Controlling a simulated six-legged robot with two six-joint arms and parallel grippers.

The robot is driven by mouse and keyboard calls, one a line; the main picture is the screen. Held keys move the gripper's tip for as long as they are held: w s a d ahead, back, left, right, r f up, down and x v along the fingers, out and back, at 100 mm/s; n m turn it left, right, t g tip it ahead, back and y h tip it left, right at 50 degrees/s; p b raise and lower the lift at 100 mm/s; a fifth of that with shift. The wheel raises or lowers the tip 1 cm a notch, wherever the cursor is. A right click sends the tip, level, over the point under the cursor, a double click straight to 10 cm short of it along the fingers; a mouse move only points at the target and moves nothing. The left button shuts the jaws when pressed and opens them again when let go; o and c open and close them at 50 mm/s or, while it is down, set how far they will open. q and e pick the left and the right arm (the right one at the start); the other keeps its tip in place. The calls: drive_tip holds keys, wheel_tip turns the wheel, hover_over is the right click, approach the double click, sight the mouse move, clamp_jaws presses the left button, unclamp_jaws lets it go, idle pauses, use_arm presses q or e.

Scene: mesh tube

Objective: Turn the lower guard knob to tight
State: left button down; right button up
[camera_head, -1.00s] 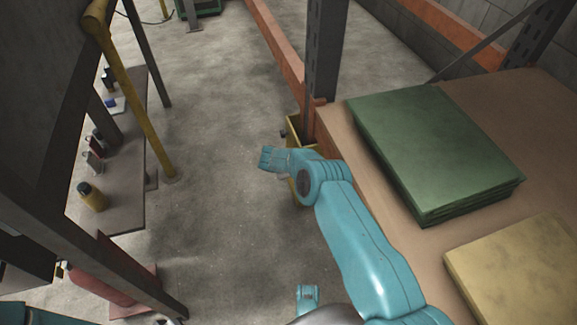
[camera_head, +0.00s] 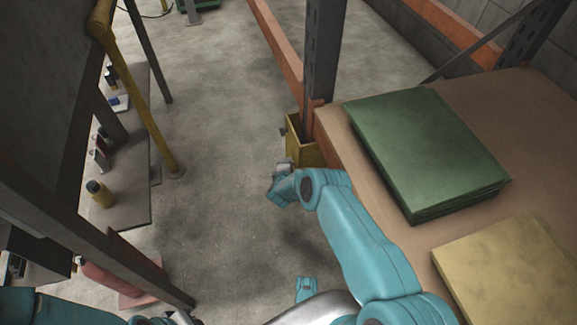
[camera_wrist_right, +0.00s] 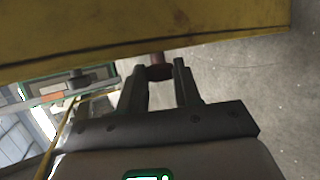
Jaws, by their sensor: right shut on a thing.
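The yellow guard (camera_head: 305,150) stands at the foot of the dark rack post. Its upper knob (camera_head: 283,131) is small and dark and sticks out on the left side. My right gripper (camera_head: 284,166) is beside the guard, below that knob, and its hand hides the lower part there. In the right wrist view, the lower guard knob (camera_wrist_right: 160,72), dark red, sits between the fingertips of my right gripper (camera_wrist_right: 164,80), which is shut on it. The yellow guard (camera_wrist_right: 120,35) fills the top there. My left gripper is not in view.
A wooden shelf (camera_head: 470,110) with green sheets (camera_head: 430,150) and yellow sheets (camera_head: 495,265) lies right of my right arm. A bench (camera_head: 125,195) with bottles stands left, beside a yellow pole (camera_head: 140,100). The floor (camera_head: 215,140) between is clear.

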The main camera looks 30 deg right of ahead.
drive_tip(key=shift+s, duration=0.1)
idle(0.4)
drive_tip(key=o, duration=1.1)
drive_tip(key=shift+c, duration=0.2)
drive_tip(key=p+v, duration=0.7)
drive_tip(key=v, duration=0.9)
drive_tip(key=shift+a, duration=0.15)
drive_tip(key=shift+s+f, duration=0.15)
drive_tip(key=shift+f, duration=0.05)
